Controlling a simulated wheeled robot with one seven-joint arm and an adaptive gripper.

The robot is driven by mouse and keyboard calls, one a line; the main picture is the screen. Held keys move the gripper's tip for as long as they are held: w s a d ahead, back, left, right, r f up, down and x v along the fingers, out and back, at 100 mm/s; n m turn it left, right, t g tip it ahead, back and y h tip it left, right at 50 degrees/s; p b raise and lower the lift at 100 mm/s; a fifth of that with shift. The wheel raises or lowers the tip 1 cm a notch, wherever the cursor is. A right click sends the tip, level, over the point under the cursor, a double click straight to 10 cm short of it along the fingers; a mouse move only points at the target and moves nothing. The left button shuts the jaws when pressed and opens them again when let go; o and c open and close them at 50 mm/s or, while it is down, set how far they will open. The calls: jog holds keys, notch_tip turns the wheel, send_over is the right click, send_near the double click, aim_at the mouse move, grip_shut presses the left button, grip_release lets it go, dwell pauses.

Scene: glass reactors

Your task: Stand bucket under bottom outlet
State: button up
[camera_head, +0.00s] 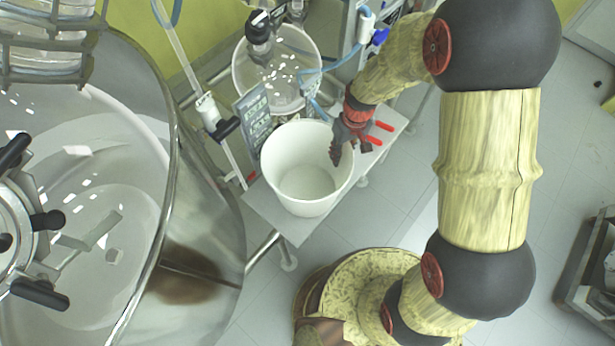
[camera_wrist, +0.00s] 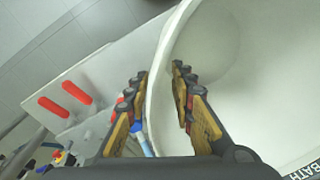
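A white bucket (camera_head: 290,165) stands upright on a pale grey platform (camera_head: 268,208), in the middle of the head view. Its inside looks empty. In the wrist view the bucket (camera_wrist: 225,45) fills the right side. My gripper (camera_head: 343,142) is at the bucket's right rim. In the wrist view my gripper (camera_wrist: 160,72) has one finger outside the wall and one inside. The fingers are apart, with a gap around the thin wall, so it looks open. I cannot make out a bottom outlet in either view.
A large glass vessel (camera_head: 60,180) with a metal shell takes up the left. A smaller round glass vessel (camera_head: 277,78) with tubing is behind the bucket. Red handles (camera_wrist: 63,98) stick out beside the gripper. Open tiled floor (camera_head: 385,215) lies to the right of the platform.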

jog(key=shift+c, duration=0.8)
jog(key=c, duration=0.4)
grip_shut()
